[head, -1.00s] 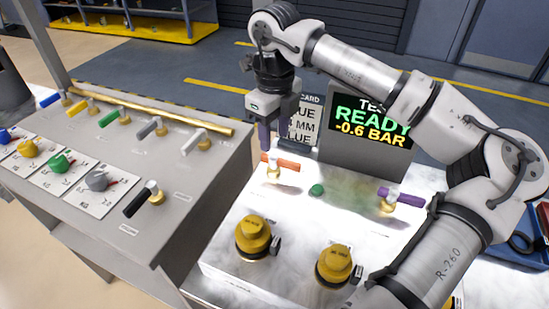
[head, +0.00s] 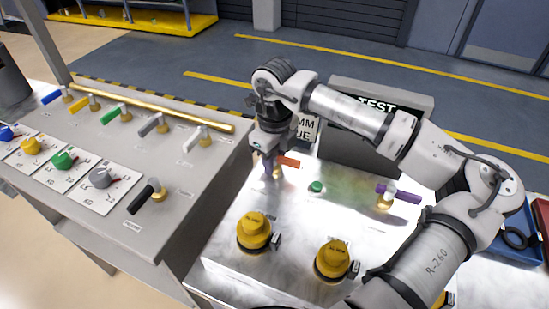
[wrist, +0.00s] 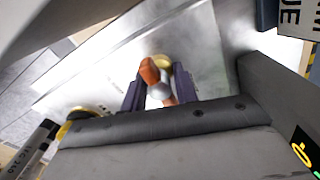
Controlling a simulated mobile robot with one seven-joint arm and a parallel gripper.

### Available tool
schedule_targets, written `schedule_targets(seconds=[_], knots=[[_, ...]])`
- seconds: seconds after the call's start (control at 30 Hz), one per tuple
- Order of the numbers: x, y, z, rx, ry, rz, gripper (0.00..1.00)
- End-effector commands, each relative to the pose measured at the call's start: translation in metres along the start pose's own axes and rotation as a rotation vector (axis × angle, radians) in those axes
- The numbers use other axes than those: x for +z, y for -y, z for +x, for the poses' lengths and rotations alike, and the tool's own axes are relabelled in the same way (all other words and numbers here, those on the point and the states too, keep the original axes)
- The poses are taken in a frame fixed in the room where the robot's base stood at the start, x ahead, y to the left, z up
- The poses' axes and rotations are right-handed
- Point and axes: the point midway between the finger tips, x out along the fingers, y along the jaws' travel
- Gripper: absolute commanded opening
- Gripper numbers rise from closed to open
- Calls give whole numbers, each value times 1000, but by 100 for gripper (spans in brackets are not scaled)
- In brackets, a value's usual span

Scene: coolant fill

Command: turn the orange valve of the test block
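The orange valve (head: 289,161) stands on the shiny top of the test block (head: 300,215), near its back left corner. Its bar handle points to the right in the head view. My gripper (head: 270,178) is down at the valve and hides part of its brass base. In the wrist view the orange handle (wrist: 149,70) lies between the two dark fingers of my gripper (wrist: 160,90), with a pale hub and brass under it. The fingers are apart, one on each side of the valve. Contact with the handle cannot be made out.
A purple valve (head: 398,194) and a green button (head: 316,187) share the block's top. Two yellow caps (head: 254,232) stand at its front. The display (head: 375,125) rises behind, partly hidden by my arm. A bench with several coloured valves (head: 150,150) is at left.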

Motion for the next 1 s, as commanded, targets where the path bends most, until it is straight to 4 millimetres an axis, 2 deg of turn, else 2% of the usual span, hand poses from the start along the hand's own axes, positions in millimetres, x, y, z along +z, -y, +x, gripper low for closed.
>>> schedule_targets(seconds=[0.03,0.2,0.57,1.0], knots=[[0,0,0,0,0,0,22],[0,0,0,0,0,0,0],[0,0,2,-2,-1,58,0],[0,0,5,-4,0,403,0]])
